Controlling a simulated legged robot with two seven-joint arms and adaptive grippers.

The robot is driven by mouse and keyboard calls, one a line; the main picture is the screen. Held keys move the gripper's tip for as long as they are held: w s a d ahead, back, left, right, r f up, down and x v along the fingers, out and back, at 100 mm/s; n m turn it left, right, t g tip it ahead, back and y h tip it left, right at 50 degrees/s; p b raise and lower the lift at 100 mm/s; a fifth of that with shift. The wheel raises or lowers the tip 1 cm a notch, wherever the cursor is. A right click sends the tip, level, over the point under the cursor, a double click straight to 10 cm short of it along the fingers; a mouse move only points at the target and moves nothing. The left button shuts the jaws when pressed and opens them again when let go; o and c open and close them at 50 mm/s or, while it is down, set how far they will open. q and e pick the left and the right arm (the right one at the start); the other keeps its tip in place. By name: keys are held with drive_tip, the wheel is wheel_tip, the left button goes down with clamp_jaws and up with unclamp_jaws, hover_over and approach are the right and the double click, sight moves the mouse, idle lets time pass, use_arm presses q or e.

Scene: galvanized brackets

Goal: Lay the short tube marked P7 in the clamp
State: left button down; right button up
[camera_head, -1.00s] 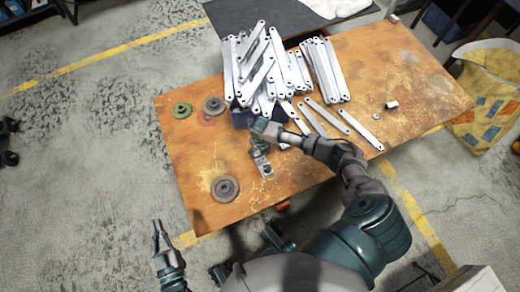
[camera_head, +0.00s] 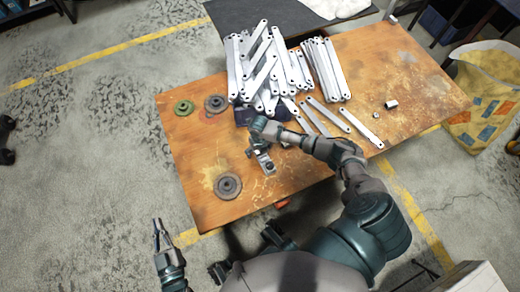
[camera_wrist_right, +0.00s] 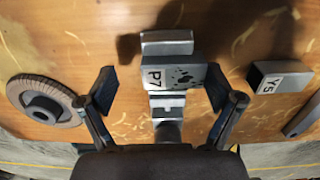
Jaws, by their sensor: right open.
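The short tube marked P7 (camera_wrist_right: 172,75) is grey, with its label facing the right wrist camera. It lies across a grey metal clamp (camera_wrist_right: 168,104), whose parts show above and below it; I cannot tell how deep it sits. The clamp also shows in the head view (camera_head: 265,163), near the table's front edge. In the head view, the right wrist hides the tube. My left gripper (camera_head: 158,228) hangs over the floor left of the table; its finger gap is unclear.
A tube marked Y5 (camera_wrist_right: 279,77) lies right of P7 in the wrist view. A grey disc (camera_wrist_right: 45,101) lies to the left. Piled flat metal bars (camera_head: 265,70) fill the table's back middle. A green disc (camera_head: 184,107) lies at left. The table's right side is mostly clear.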

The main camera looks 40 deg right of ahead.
wheel_tip(320, 180, up, 12)
drive_tip(key=shift+d+f, duration=0.2)
drive_tip(key=shift+d, duration=0.05)
